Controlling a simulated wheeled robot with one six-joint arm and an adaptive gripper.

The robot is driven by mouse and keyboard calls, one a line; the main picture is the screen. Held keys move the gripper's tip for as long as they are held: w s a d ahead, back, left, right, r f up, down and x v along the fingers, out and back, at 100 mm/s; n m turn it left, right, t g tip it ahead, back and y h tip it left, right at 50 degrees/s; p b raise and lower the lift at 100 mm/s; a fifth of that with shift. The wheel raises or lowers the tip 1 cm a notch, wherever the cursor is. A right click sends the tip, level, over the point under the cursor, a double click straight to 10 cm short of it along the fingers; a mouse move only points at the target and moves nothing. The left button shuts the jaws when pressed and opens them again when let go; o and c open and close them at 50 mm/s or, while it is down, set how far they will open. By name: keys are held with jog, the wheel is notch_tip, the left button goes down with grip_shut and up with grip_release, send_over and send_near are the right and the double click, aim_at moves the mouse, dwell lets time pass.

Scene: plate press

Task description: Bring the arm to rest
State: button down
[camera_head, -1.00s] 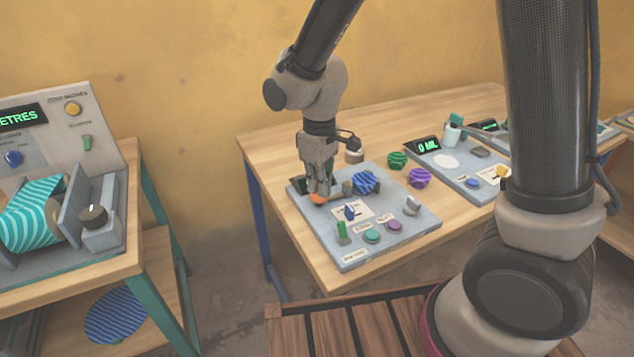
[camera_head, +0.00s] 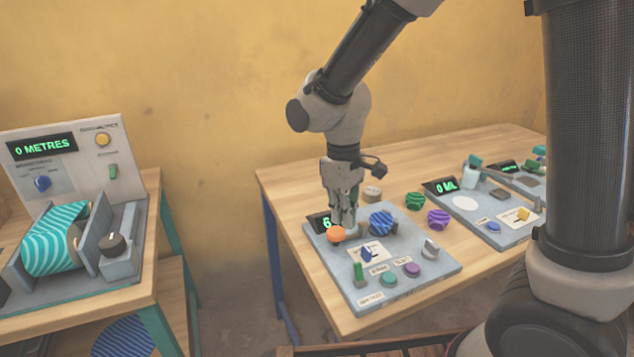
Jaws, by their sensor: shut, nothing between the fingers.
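My gripper (camera_head: 343,224) points down over the back part of a grey press panel (camera_head: 425,268) on the wooden table. Its fingers are shut with nothing seen between them. An orange knob or disc (camera_head: 336,234) is just left of and in front of the fingertips. A blue striped round piece (camera_head: 382,222) is just to their right. I cannot tell whether the fingertips touch the panel. The panel's green display (camera_head: 323,221) is partly hidden behind the gripper. My arm reaches in from the upper right.
Green (camera_head: 415,200) and purple (camera_head: 438,219) striped pieces lie right of the panel. Another panel reading 0 ML (camera_head: 465,205) stands farther right. At left, a machine reading 0 METRES (camera_head: 68,150) holds a teal striped roll (camera_head: 55,240). The wall is behind.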

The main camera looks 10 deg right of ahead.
jog(key=s+d+r+m+t, duration=0.2)
jog(key=s+d+r+m, duration=0.2)
jog(key=s+d+r, duration=0.3)
jog(key=s+d+r+m+t, duration=0.3)
jog(key=d+r, duration=0.6)
jog(key=d, duration=0.9)
jog(key=s+m, duration=0.2)
jog(key=s, duration=0.1)
jog(key=shift+s, duration=0.4)
